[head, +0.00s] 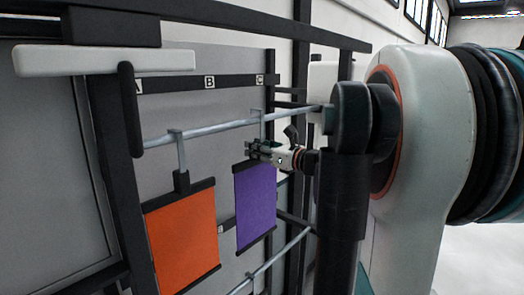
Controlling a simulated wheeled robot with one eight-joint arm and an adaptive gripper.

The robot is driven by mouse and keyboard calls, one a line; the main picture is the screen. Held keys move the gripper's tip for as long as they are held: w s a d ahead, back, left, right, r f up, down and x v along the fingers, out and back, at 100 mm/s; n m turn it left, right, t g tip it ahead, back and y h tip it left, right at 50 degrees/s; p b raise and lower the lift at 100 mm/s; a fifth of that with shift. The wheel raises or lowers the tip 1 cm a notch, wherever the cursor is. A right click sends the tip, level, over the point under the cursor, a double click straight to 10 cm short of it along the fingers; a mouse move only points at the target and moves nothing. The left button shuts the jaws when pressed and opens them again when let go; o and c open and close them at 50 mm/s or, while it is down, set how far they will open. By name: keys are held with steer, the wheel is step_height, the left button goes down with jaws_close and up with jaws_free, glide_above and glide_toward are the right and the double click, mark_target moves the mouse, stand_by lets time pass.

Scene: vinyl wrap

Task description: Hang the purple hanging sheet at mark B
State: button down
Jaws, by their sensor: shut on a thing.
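The purple hanging sheet (256,205) hangs roughly upright with dark bars along its top and bottom edges. My gripper (258,150) is shut at the top of this sheet, over its hanger, and hides part of it. A thin grey hanger stem (262,122) rises above my gripper to the upper rail (222,126); I cannot tell whether it rests on the rail. Mark B (209,82) is on the dark strip behind the rail, left of the purple sheet. Mark C (259,79) is roughly above the sheet.
An orange sheet (183,240) hangs from the upper rail at the left, below and between marks A (138,87) and B. A lower rail (270,264) runs beneath the purple sheet. Dark frame posts stand at both sides. The rail between the two sheets looks clear.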

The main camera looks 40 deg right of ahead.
steer(key=shift+w+f+b, duration=0.65)
steer(key=shift+w+f, duration=0.15)
steer(key=shift+w, duration=0.25)
steer(key=c, duration=1.2)
jaws_free()
steer(key=s, duration=1.2)
steer(key=shift+d, duration=0.4)
